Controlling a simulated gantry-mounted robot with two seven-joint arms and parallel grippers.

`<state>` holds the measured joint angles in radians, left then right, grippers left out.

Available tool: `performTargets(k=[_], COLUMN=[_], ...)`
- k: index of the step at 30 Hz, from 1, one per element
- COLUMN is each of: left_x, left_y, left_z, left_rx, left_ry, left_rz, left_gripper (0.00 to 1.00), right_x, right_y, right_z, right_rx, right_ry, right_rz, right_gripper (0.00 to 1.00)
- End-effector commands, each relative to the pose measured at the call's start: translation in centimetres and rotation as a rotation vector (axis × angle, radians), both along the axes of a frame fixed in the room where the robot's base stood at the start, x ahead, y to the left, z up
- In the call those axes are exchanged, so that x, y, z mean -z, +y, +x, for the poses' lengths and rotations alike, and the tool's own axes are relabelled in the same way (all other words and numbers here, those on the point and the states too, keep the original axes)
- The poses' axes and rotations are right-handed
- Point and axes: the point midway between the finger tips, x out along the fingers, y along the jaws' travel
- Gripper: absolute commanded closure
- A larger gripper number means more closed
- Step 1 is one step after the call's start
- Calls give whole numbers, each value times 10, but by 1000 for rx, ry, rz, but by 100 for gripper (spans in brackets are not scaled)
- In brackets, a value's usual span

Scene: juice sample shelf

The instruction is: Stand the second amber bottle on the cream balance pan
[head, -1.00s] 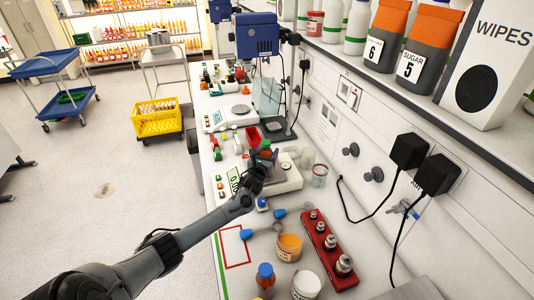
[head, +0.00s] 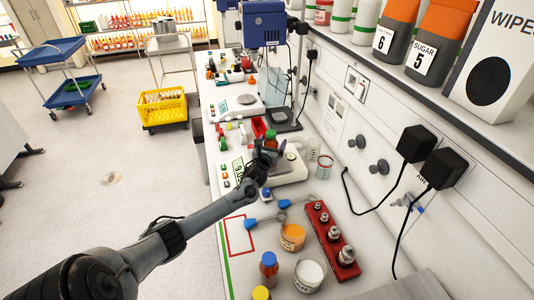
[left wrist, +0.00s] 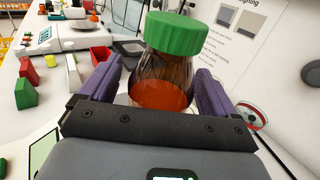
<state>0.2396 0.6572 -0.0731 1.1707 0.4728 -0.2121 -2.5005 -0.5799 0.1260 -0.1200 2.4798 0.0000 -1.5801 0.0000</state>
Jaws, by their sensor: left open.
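An amber bottle with a green cap (head: 271,136) stands upright at the near balance (head: 290,172), above its pan area. It also shows large in the left wrist view (left wrist: 162,70), with orange-brown liquid inside. My left gripper (left wrist: 155,88) is open, with one purple finger on each side of the bottle. In the head view my left gripper (head: 266,156) covers the bottle's lower part and much of the pan, so the contact of base and pan is hidden. Another amber bottle with a blue cap (head: 269,269) stands on the near bench. My right gripper is not in view.
A glass beaker (head: 324,167) stands right of the balance. A red weight block (head: 336,242), an orange-filled jar (head: 293,237) and a white jar (head: 309,274) stand on the near bench. A red bin (head: 258,126) lies behind. The shelf wall bounds the right side.

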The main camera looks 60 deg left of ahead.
Motion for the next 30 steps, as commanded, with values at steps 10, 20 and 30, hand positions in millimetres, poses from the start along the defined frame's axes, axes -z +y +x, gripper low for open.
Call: performTargets(k=[10,20,30], left_x=[1,1,0], left_y=[-33,-65,-73], left_z=[-40,-79,-89], left_rx=[3,1,1], left_ry=[4,3,1], left_rz=[0,0,-1], left_gripper=[10,10,10], right_x=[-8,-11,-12], right_y=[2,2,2], right_z=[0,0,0], right_rx=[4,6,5], right_ry=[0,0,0], right_rz=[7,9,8], right_gripper=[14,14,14])
